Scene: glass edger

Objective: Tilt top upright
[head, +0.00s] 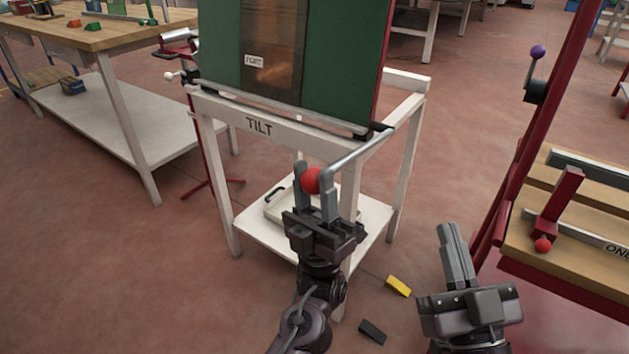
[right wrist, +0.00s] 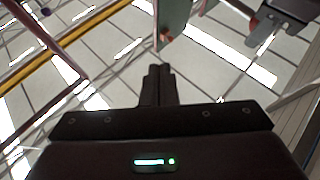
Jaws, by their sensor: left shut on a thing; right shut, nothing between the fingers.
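The tilt table's green top (head: 350,60) stands steeply raised, close to upright, above a white frame (head: 310,132) labelled TILT. A brown, see-through pane (head: 272,70) with a small white label is against the top's face. The top's upper end is out of the head view. A grey lever (head: 362,150) runs from the frame's right corner to a red ball knob (head: 312,184). My left gripper (head: 313,172) is shut on the red knob, one finger on each side. My right gripper (head: 450,232) is shut and empty, right of the table; its fingers show in the right wrist view (right wrist: 158,72).
A wooden workbench (head: 110,38) stands at left. A red post with a purple-knobbed lever (head: 537,52) and a wooden bench (head: 570,255) stand at right. A yellow block (head: 398,285) and a dark block (head: 372,332) lie on the floor. A tray (head: 275,212) sits on the table's lower shelf.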

